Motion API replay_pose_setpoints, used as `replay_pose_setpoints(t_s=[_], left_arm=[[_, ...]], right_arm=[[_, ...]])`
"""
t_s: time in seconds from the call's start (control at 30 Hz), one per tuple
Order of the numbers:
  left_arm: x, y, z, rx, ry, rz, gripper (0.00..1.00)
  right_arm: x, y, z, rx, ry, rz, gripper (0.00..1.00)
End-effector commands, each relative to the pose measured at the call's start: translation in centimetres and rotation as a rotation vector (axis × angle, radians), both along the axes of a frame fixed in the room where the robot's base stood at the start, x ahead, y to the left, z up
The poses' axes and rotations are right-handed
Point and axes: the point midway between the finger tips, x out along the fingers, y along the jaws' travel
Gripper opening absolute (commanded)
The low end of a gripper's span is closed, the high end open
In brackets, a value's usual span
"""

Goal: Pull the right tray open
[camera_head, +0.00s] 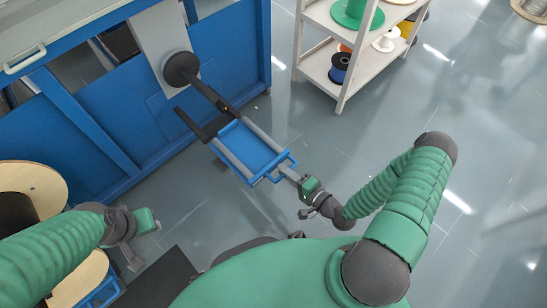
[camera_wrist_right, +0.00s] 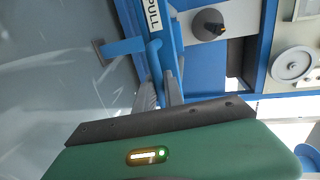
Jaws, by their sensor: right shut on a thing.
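The right tray (camera_head: 249,149) is a blue rectangular tray between grey rails, standing out from the blue machine over the floor. Its blue front handle (camera_head: 272,174) faces my right arm. My right gripper (camera_head: 291,177) is at this front end, shut on the handle. In the right wrist view the blue handle (camera_wrist_right: 156,62) runs down between the grey fingers (camera_wrist_right: 162,88), beside a white "PULL" label (camera_wrist_right: 152,15). The exact finger contact is small and partly hidden. My left gripper (camera_head: 142,240) is at lower left, away from the tray; its finger opening is unclear.
The blue machine (camera_head: 110,120) fills the upper left, with a dark round part (camera_head: 181,68) above the tray. A wooden reel (camera_head: 40,180) stands at the left. A grey shelf (camera_head: 350,75) with spools is at the top. The floor (camera_head: 330,140) right of the tray is clear.

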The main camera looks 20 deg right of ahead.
Motion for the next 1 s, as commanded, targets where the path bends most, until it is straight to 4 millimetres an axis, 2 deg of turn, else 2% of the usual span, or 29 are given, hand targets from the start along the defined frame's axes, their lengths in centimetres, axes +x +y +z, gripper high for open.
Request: replay_pose_setpoints(t_s=[0.03, 0.2, 0.57, 0.6, 0.7, 0.73, 1.0], left_arm=[[0.0, 0.0, 0.2, 0.0, 0.0, 0.0, 0.36], [0.0, 0.0, 0.3, 0.0, 0.0, 0.0, 0.36], [0.0, 0.0, 0.3, 0.0, 0.0, 0.0, 0.36], [0.0, 0.0, 0.3, 0.0, 0.0, 0.0, 0.36], [0.0, 0.0, 0.3, 0.0, 0.0, 0.0, 0.36], [0.0, 0.0, 0.3, 0.0, 0.0, 0.0, 0.36], [0.0, 0.0, 0.3, 0.0, 0.0, 0.0, 0.36]], right_arm=[[-0.8, 0.1, -0.2, 0.003, 0.012, 0.006, 0.0], [-1.8, -0.3, -0.3, 0.001, 0.012, 0.006, 0.0], [-1.9, -0.4, -0.4, 0.0, 0.012, 0.006, 0.0], [-1.9, -0.4, -0.4, 0.0, 0.012, 0.005, 0.18], [-1.9, -0.4, -0.3, 0.0, 0.009, 0.004, 0.31], [-1.8, -0.5, -0.3, 0.0, 0.008, 0.003, 0.33], [-1.7, -0.6, -0.2, -0.001, 0.004, 0.002, 0.33]])
